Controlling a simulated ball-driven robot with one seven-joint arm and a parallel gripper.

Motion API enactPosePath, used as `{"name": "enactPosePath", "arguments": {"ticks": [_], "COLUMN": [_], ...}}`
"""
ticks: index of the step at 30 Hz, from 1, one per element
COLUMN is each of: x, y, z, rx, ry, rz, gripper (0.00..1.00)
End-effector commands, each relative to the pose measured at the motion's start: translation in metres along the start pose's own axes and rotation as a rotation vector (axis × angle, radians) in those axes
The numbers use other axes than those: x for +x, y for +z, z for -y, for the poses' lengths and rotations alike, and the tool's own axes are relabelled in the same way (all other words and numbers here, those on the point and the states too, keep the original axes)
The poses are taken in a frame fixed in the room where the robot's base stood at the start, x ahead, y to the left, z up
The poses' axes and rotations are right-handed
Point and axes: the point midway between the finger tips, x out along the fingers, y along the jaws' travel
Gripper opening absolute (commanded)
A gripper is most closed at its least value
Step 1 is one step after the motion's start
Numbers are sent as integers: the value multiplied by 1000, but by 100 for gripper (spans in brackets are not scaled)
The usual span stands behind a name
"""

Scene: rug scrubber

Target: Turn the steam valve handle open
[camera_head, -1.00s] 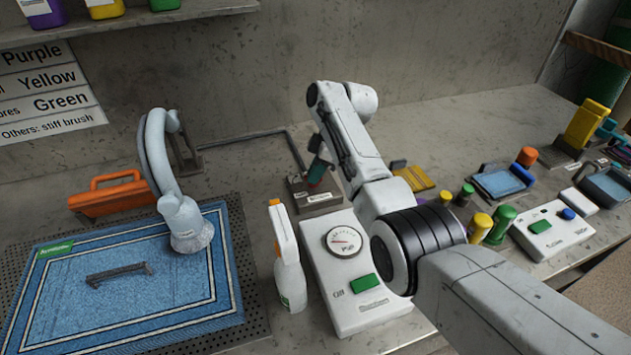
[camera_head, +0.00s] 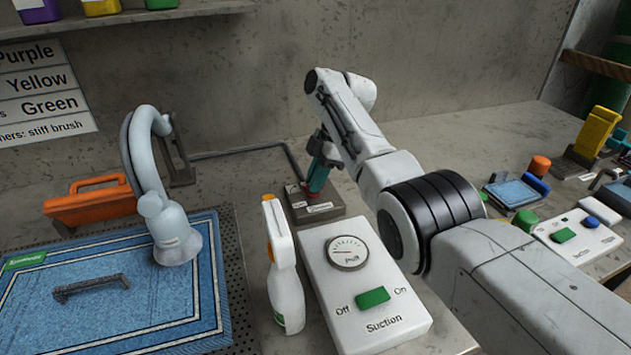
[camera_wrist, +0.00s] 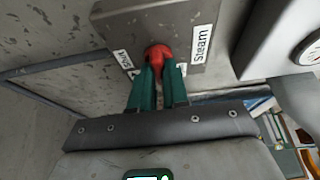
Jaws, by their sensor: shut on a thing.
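The steam valve is a red handle (camera_wrist: 158,54) on a grey metal box (camera_wrist: 112,22) with a label reading "Steam" (camera_wrist: 202,45) in the wrist view. My gripper (camera_wrist: 160,72) has teal fingers, and they are shut on the red handle, one on each side. In the head view, my gripper (camera_head: 318,178) reaches down to the valve box (camera_head: 298,212) behind the suction unit. My fingers hide most of the handle there, so its turn angle is hard to tell.
The white suction unit (camera_head: 338,303) with gauge and green switch stands in front of the valve. A spray bottle (camera_head: 285,285) is at its left. The blue rug (camera_head: 180,300), hose nozzle (camera_head: 172,235) and orange case (camera_head: 88,208) are further left. A pipe (camera_head: 240,150) runs behind.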

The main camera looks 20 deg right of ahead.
Motion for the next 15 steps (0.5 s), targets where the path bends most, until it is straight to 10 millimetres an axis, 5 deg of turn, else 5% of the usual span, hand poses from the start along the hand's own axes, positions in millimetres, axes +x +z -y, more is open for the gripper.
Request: {"name": "enactPosePath", "arguments": {"ticks": [7,8,15], "x": [0,0,0], "y": [0,0,0], "z": [0,0,0], "rx": [-2,-2,-1], "ry": [1,1,1], "rz": [0,0,0], "gripper": [0,17,40]}}
